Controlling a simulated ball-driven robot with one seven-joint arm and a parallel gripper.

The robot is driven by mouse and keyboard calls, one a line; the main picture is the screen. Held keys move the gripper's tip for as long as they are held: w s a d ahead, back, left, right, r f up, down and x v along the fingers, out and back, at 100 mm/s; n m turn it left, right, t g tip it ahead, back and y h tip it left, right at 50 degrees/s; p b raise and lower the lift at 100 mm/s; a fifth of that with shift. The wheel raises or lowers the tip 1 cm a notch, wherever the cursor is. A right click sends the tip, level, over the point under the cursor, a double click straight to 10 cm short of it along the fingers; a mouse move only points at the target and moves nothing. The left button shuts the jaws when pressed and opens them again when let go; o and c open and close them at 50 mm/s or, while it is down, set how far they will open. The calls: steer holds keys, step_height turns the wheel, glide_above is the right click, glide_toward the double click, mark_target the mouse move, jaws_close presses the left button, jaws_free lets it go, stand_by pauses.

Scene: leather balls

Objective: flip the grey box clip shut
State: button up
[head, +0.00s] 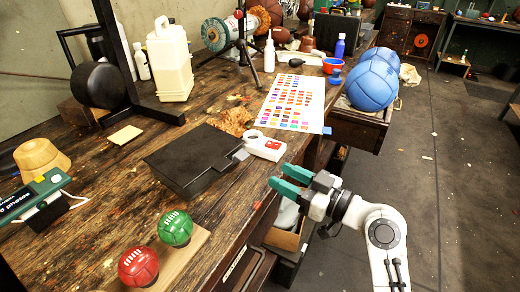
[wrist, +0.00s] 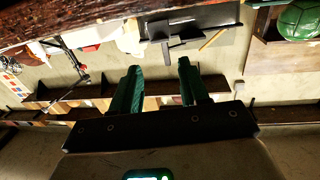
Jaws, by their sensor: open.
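The dark grey box (head: 190,160) lies closed on the wooden bench, near its front edge. Its small light grey clip (head: 240,155) juts from the box's right side, toward my gripper. In the wrist view, the box (wrist: 215,17) is at the top, with what looks like the clip (wrist: 172,42) jutting from it. My gripper (head: 278,177) has teal fingers and is off the bench edge, right of and apart from the clip. In the wrist view, the fingers (wrist: 158,68) are spread and empty. The clip's exact angle is hard to tell.
A white device with a red patch (head: 265,146) lies just beyond the clip. Red (head: 138,266) and green (head: 175,228) balls stand on a wooden board at the near front. A colour chart (head: 293,103) lies farther back. Open floor is to the right.

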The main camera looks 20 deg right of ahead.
mark_target(246, 158)
steer(key=p+x, duration=0.1)
steer(key=x, duration=0.9)
steer(key=shift+w+a, duration=0.1)
steer(key=shift+w, duration=0.2)
